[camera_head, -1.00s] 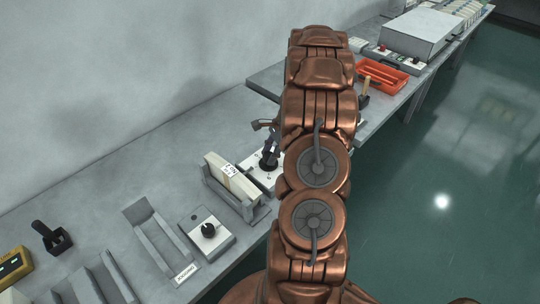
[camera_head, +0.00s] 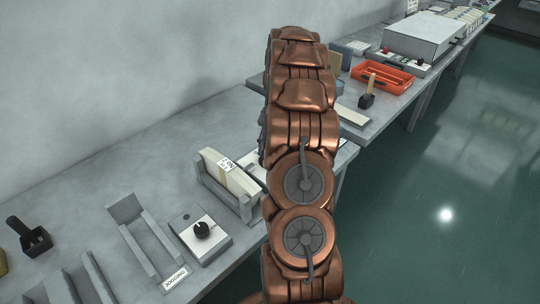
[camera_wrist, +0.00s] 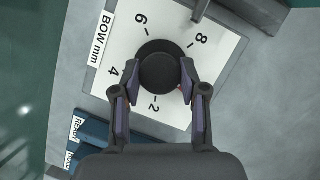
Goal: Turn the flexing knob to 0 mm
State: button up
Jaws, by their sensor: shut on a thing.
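A round black knob (camera_wrist: 158,68) sits on a white dial plate (camera_wrist: 125,40) in the wrist view. The plate is marked "BOW mm", with the numbers 2, 4, 6 and 8 around the knob. My gripper (camera_wrist: 160,77) is shut on the knob, with one dark finger on each side. A small red mark (camera_wrist: 180,88) shows beside the right finger. The knob's pointer and the 0 mark cannot be made out. In the head view my arm hides the gripper and this knob; a white bit of plate shows left of the arm.
In the head view, a stack of cards (camera_head: 231,173) stands in a grey holder on the bench. An orange tray (camera_head: 383,76) and a wooden-handled tool (camera_head: 368,95) lie beyond my arm. Blue trays (camera_wrist: 88,137) show beside the plate.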

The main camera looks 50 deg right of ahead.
jog(key=shift+n+g+h+b, duration=0.5)
jog(key=shift+n+b, duration=0.5)
jog(key=shift+n, duration=0.8)
jog(key=o, duration=1.1)
